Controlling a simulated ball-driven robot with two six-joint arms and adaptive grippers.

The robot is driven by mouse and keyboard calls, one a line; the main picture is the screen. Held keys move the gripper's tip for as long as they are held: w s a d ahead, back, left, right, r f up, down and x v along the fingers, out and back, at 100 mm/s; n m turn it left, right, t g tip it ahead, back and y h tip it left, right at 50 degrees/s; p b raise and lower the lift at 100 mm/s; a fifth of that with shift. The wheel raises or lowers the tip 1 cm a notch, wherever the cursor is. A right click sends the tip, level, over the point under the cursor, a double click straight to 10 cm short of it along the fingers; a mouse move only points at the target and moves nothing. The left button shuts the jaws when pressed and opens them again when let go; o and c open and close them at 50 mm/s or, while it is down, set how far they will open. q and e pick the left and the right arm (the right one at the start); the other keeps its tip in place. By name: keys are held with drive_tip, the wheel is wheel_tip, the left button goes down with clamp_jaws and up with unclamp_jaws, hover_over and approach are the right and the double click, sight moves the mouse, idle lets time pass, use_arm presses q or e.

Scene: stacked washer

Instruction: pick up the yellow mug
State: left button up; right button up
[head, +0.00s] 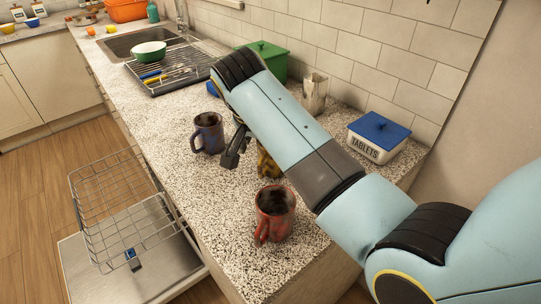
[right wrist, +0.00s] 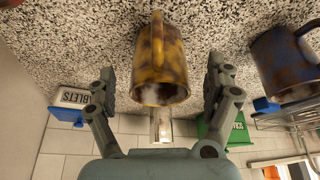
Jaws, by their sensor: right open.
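The yellow mug (right wrist: 160,60), worn with brown patches, stands upright on the speckled counter, which looks upside down in the right wrist view. There it lies between the spread fingers of my right gripper (right wrist: 160,78), with a gap on each side; its handle shows at the top of the picture. In the head view the yellow mug (head: 265,164) is mostly hidden behind my right arm. My right gripper (head: 236,147) is open and empty there, beside the mug. My left gripper is in neither view.
A blue mug (head: 209,133) stands left of my right gripper, and a red mug (head: 272,213) stands nearer the front. A TABLETS box (head: 377,138), a green box (head: 265,58) and a glass-like jar (head: 314,92) stand toward the wall. An open dishwasher rack (head: 128,212) juts out at left.

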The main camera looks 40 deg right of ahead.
drive_tip(key=shift+w+d+f, duration=0.15)
drive_tip(key=shift+f, duration=0.2)
drive_tip(key=p+x, duration=0.1)
drive_tip(key=x, duration=0.2)
drive_tip(key=shift+d+f, duration=0.25)
drive_tip(key=shift+d, duration=0.05)
drive_tip(key=shift+w+d+f, duration=0.15)
drive_tip(key=shift+f, duration=0.35)
drive_tip(key=c, duration=0.4)
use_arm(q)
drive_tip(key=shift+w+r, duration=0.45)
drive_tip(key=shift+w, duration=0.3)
use_arm(e)
drive_tip(key=c, duration=1)
drive_tip(key=shift+r, duration=0.1)
